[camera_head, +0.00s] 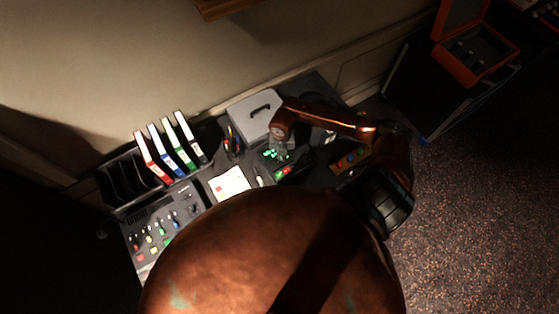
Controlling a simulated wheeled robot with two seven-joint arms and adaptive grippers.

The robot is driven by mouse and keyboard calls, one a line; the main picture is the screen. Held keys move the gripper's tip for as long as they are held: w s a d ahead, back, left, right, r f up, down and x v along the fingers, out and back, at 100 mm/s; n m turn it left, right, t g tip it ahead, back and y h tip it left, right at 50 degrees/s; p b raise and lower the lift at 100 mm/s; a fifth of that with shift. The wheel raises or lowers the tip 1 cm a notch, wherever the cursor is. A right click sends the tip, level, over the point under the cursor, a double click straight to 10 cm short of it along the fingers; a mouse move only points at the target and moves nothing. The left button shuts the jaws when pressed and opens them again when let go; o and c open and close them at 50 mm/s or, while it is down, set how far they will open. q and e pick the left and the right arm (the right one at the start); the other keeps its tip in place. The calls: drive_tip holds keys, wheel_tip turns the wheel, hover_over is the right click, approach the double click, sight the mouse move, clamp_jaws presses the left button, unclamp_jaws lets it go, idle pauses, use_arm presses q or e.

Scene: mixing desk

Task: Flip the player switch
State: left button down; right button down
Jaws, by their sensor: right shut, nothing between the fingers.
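My right arm reaches in from the right across the desk. Its gripper (279,148) points down over a small dark unit with green lights (270,155). The gripper is small and dim here; it looks shut, with nothing seen in it. Just below that unit is a low dark piece with a red and green lit part (283,173). I cannot make out which part is the player switch, and the gripper and arm may cover some of it. I cannot tell whether the fingertips touch the unit. My left gripper is not in view.
A grey box with a black handle (248,112) stands close behind the gripper. A white paper (229,183), a mixing panel with coloured buttons (160,228) and several upright binders (166,151) lie to the left. An open orange case (472,48) sits at upper right.

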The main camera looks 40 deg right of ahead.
drive_tip(key=shift+f+b, duration=0.45)
drive_tip(key=shift+f, duration=0.2)
drive_tip(key=shift+r, duration=0.1)
drive_tip(key=shift+r+p, duration=2.7)
drive_tip(key=shift+r, duration=0.85)
drive_tip(key=shift+f, duration=0.15)
